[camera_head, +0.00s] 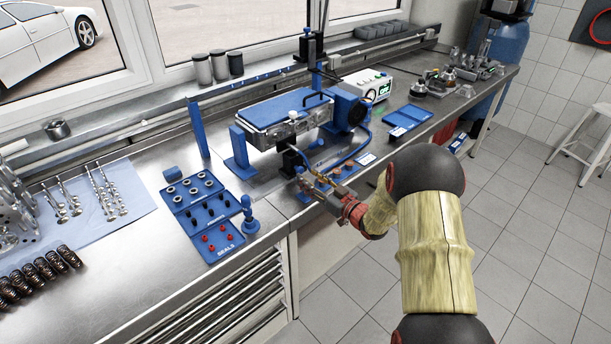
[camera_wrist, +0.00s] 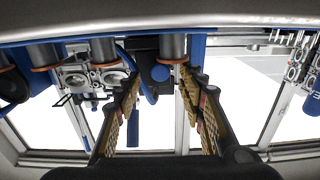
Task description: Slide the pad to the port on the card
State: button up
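The blue test fixture (camera_head: 238,146) holds a metal cylinder head (camera_head: 285,131) under a blue cover plate. A small black block (camera_head: 291,160), possibly the pad, is below the head's front side. My gripper (camera_head: 308,182) is in front of this block, close to the bench edge. In the wrist view my gripper's fingers (camera_wrist: 163,84) stand apart, with a dark block (camera_wrist: 160,72) visible beyond the gap. I see no clear contact. A white card (camera_head: 366,159) lies on the bench to the right; its print is too small to read. The port it names cannot be told.
Orange-topped pieces (camera_head: 348,164) and a blue hose (camera_head: 352,150) are right of my gripper. A blue SEALS tray (camera_head: 207,213) and a blue peg (camera_head: 249,216) are left. An empty blue tray (camera_head: 406,119) and a meter box (camera_head: 368,84) stand farther right.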

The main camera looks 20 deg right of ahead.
jog(key=v, duration=0.9)
